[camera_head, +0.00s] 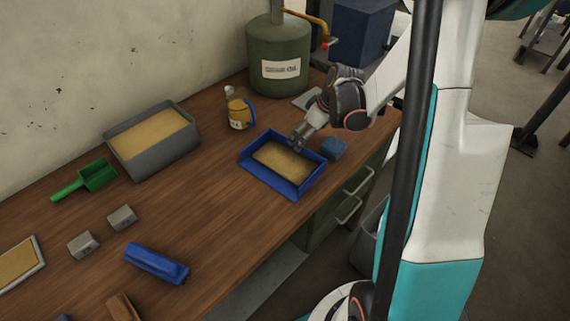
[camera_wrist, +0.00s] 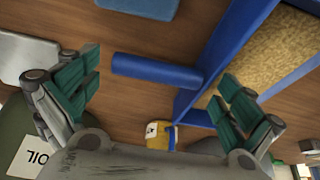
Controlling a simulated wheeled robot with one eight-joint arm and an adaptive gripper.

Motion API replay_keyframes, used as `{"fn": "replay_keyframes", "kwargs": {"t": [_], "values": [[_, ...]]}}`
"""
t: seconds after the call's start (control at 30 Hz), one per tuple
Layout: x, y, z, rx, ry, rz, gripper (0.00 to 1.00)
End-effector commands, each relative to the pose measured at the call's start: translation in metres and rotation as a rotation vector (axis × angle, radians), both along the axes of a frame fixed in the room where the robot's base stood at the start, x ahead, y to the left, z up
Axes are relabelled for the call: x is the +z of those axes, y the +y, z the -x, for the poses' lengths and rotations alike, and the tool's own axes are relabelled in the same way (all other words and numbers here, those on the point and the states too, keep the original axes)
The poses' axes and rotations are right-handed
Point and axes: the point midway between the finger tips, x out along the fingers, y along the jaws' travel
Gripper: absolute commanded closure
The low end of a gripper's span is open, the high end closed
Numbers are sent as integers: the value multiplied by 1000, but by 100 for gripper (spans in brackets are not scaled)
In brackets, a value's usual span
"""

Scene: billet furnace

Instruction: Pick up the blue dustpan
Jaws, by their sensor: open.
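The blue dustpan (camera_head: 291,190) lies on the wooden bench near its right edge, filled with a sand-coloured material. In the wrist view its blue wall (camera_wrist: 232,48) is at the right, and its round blue handle (camera_wrist: 155,70) sticks out to the left. My gripper (camera_head: 297,143) is over the dustpan's far side in the head view and covers the handle there. In the wrist view my gripper (camera_wrist: 158,82) is open and empty, with green-padded fingers apart on either side of the handle. I cannot tell the height between fingers and handle.
A small blue block (camera_head: 334,148) sits right beside the dustpan. A yellow bottle (camera_head: 239,110) and a green oil canister (camera_head: 278,55) stand behind. A grey bin (camera_head: 158,163), a green scoop (camera_head: 96,176) and a long blue object (camera_head: 155,263) lie left. Bare bench lies between.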

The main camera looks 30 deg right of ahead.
Motion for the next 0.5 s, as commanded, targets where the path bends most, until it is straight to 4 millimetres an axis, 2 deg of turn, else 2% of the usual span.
{"fn": "replay_keyframes", "kwargs": {"t": [0.03,0.1,0.33,0.5], "values": [[-9,1,-3,1,0,0,0],[-13,2,-5,1,0,0,0],[-12,2,-5,0,0,0,2],[-12,2,-5,0,0,0,41]]}}
